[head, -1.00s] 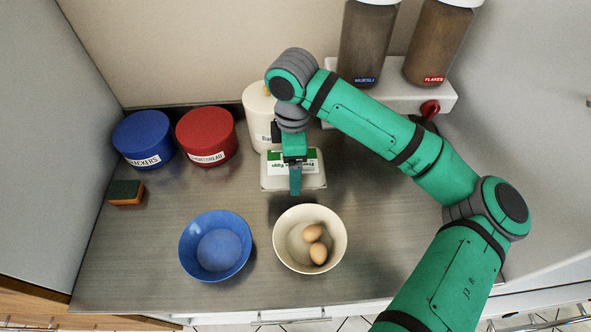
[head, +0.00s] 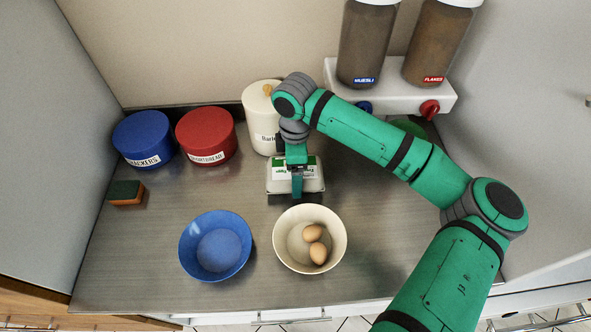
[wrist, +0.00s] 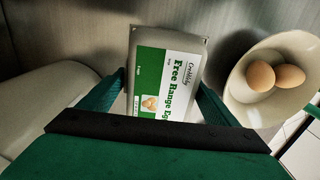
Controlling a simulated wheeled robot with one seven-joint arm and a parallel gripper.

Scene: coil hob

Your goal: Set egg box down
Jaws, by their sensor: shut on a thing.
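The egg box (head: 312,186) is a grey carton with a green and white "Free Range Eggs" label. My gripper (head: 297,192) is shut on it from above, and its fingers partly cover the box in the head view. In the wrist view the egg box (wrist: 166,76) sits between the two green fingers, label facing the camera. The box is level, over or on the steel counter behind the cream bowl; I cannot tell whether its underside touches the counter.
The cream bowl (head: 283,255) with two brown eggs (head: 316,244) stands just in front. A blue bowl (head: 216,250) is to its left. Behind are a white canister (head: 262,105), red tin (head: 206,135) and blue tin (head: 143,138). The counter is bare at left centre.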

